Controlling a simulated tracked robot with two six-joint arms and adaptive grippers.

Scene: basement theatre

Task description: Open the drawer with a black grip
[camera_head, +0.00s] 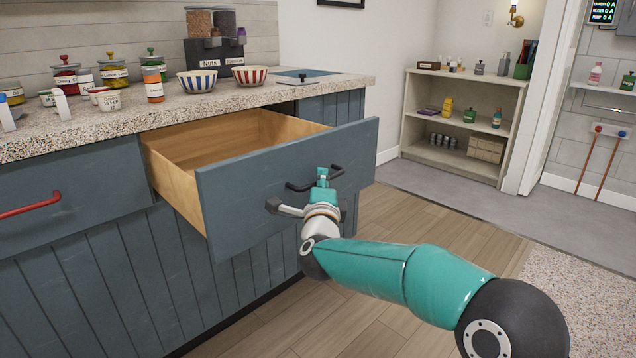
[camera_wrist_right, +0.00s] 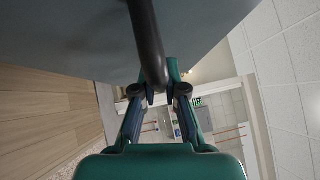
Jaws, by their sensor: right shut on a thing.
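The drawer (camera_head: 286,190) with a blue-grey front stands pulled well out of the counter, and its bare wooden inside shows no contents. Its black grip (camera_head: 300,187) is a bar on the front face. My right gripper (camera_head: 322,178) is at this grip, with its fingers shut around the bar. In the right wrist view the black grip (camera_wrist_right: 147,45) runs down from the top edge to between the fingertips of the right gripper (camera_wrist_right: 160,92). The part of the bar behind the fingers is hidden. My left gripper is not in view.
Another drawer with a red grip (camera_head: 30,205) is shut at the left. The speckled countertop (camera_head: 200,112) holds jars, two striped bowls (camera_head: 197,81) and a dispenser. A low shelf (camera_head: 463,125) stands by the back wall. The wooden floor (camera_head: 440,225) right of the drawer is clear.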

